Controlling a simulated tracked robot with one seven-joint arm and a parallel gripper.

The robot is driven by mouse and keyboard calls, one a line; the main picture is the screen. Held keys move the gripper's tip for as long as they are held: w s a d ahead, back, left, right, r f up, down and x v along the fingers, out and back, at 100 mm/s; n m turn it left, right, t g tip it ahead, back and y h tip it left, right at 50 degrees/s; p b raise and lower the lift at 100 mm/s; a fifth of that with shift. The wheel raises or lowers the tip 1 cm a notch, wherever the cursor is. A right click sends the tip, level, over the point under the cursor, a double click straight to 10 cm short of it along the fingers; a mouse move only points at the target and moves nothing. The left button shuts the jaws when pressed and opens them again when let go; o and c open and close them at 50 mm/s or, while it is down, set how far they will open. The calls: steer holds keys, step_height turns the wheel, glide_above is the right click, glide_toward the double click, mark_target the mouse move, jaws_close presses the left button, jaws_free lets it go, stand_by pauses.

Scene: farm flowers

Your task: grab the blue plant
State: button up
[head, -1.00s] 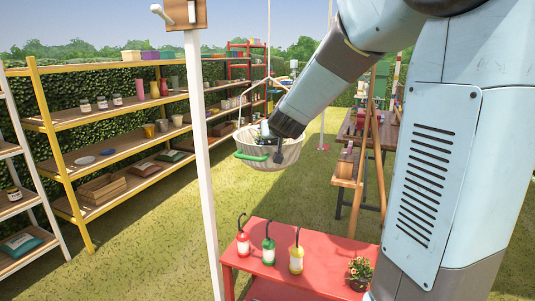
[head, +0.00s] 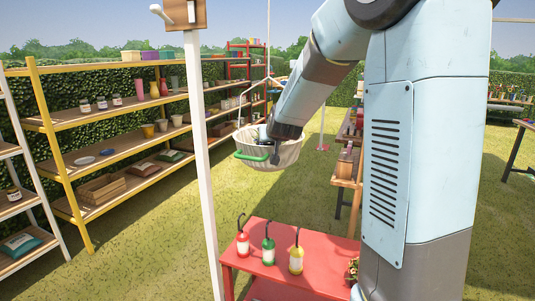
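I cannot make out a blue plant in the head view. A small potted plant (head: 353,267) stands on the red table, mostly hidden behind my arm; its flowers look pale or reddish, not blue. My gripper (head: 268,146) is at the far end of my arm, in front of the hanging wicker basket (head: 288,153). It is small and dark there, and I cannot tell whether its fingers are open or shut. A green bar (head: 252,157) shows beside it at the basket's front; I cannot tell whether they touch.
A white post (head: 205,165) stands in front. Yellow shelves (head: 130,105) line the left. A far table (head: 512,101) with small colourful items is at right. Open grass lies between.

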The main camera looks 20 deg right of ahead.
steer(key=shift+c, duration=0.5)
jaws_close()
stand_by(0.8)
